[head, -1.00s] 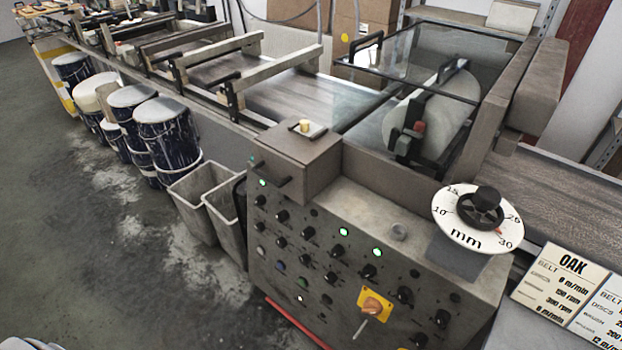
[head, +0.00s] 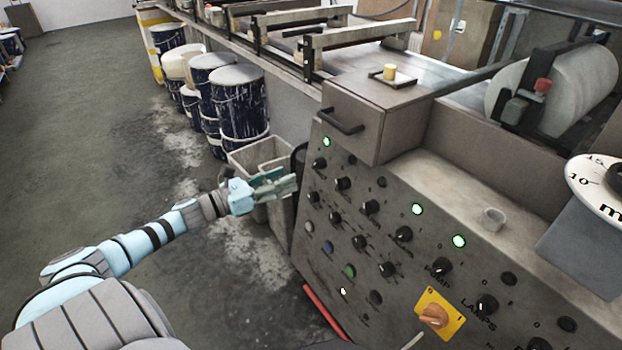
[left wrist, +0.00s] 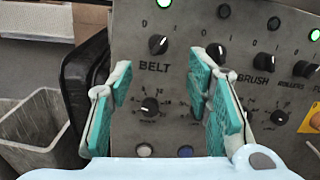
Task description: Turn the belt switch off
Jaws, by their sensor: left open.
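The belt switch is a black knob (left wrist: 158,44) above the word BELT on the grey control panel (left wrist: 180,20). Its pointer appears to lean up and right, toward the 1. A lit green lamp (left wrist: 139,4) is above it. In the head view the belt switch (head: 320,163) is in the panel's upper left, below the green lamp (head: 326,141). My left gripper (head: 283,182) is open and empty, just left of the panel. In the left wrist view its two teal fingers (left wrist: 165,75) stand apart, below and either side of the switch. My right gripper is not in view.
A speed dial (left wrist: 150,106) is below BELT, and the BRUSH knob (left wrist: 216,51) is to its right. Grey bins (head: 262,152) stand beside the panel. A handled drawer box (head: 365,118) juts out above it. Paint drums (head: 238,105) stand behind; open floor lies left.

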